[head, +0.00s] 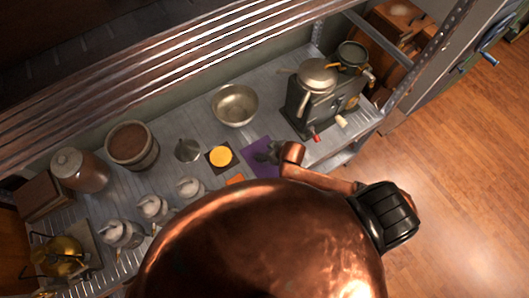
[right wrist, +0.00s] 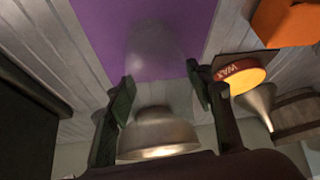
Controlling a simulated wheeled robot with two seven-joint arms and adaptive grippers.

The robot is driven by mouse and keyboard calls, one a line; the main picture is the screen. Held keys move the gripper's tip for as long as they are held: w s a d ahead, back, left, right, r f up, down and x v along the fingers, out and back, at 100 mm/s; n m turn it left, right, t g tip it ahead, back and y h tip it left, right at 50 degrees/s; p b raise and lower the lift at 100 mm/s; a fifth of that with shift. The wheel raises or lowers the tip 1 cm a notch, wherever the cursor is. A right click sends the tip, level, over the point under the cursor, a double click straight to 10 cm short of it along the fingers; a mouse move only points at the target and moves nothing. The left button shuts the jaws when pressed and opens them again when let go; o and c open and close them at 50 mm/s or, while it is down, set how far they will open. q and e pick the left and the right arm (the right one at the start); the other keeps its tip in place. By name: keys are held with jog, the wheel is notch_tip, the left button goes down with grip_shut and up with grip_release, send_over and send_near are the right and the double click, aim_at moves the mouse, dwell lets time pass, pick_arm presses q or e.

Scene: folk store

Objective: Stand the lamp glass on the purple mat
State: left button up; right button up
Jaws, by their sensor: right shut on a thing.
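The purple mat (head: 257,169) lies flat on the metal shelf, partly hidden by my right gripper (head: 267,156). In the right wrist view the purple mat (right wrist: 95,25) fills the top middle. My right gripper (right wrist: 160,92) is over the mat, its two dark fingers shut on the lamp glass (right wrist: 155,48). The glass is faint and see-through, with the purple showing through it. I cannot tell whether its foot touches the mat. In the head view the glass is too faint to make out. My left gripper is not in view.
A metal bowl (head: 235,105) stands behind. A dark green machine (head: 310,108) stands to the right. Funnel (head: 187,151), crock (head: 132,160) and several jars stand farther left.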

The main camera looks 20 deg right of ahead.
jog(key=o, duration=1.2)
jog(key=shift+f, duration=0.1)
jog(key=shift+o, duration=0.2)
jog(key=p+v, duration=0.1)
jog(key=v, duration=1.1)
